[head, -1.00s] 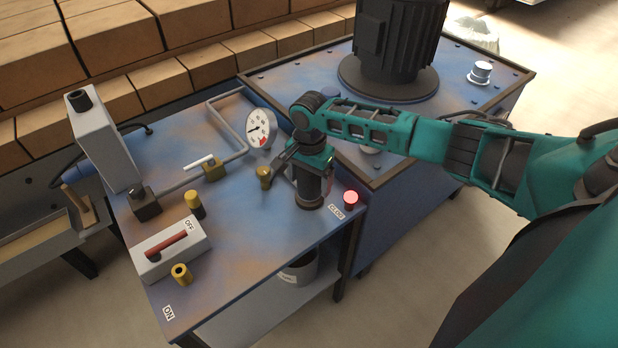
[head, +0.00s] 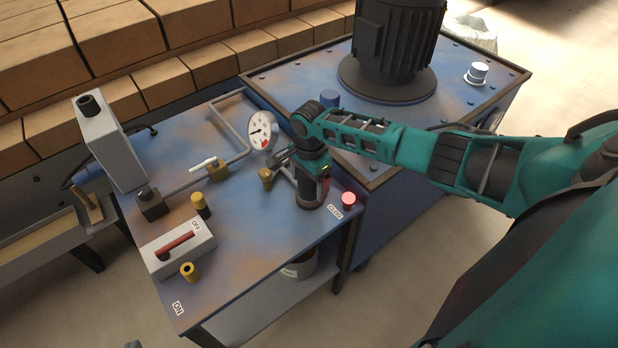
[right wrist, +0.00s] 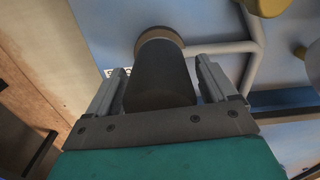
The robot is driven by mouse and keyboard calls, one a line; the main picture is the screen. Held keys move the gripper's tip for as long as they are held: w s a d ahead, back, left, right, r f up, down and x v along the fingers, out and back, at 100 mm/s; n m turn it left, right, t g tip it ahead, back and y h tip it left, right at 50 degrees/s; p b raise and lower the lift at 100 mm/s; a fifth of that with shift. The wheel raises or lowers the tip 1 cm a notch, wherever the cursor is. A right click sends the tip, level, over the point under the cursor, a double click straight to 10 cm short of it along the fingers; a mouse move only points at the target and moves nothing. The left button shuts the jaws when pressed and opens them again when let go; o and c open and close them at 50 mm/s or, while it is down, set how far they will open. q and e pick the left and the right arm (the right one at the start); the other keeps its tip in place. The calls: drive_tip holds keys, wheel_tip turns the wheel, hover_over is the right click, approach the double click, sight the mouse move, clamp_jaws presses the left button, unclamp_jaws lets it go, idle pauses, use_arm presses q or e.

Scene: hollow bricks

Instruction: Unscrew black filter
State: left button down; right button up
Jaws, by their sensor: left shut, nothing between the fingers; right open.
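The black filter (head: 309,195) is a dark upright cylinder on the near right part of the blue bench, beside the red-lit button. My right gripper (head: 311,176) comes down over it from above. In the right wrist view, the filter (right wrist: 160,78) stands between the two open fingers (right wrist: 160,84), with a brownish ring at its far end; the left finger is close to its side. Contact cannot be told. A small grey piece of my left gripper (head: 133,344) shows at the bottom edge of the head view, shut and empty, far from the filter.
A switch box (head: 178,246) sits front left. A large motor (head: 397,45) stands behind.

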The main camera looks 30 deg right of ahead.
drive_tip(key=shift+a+r+m+p, duration=0.1)
drive_tip(key=shift+r+m+p, duration=0.05)
drive_tip(key=shift+m+p, duration=0.95)
drive_tip(key=shift+f+m, duration=0.2)
drive_tip(key=shift+m, duration=0.4)
drive_tip(key=m, duration=1)
drive_tip(key=shift+c, duration=0.2)
drive_tip(key=c, duration=1.1)
drive_tip(key=shift+o, duration=0.2)
drive_tip(key=shift+n, duration=1.3)
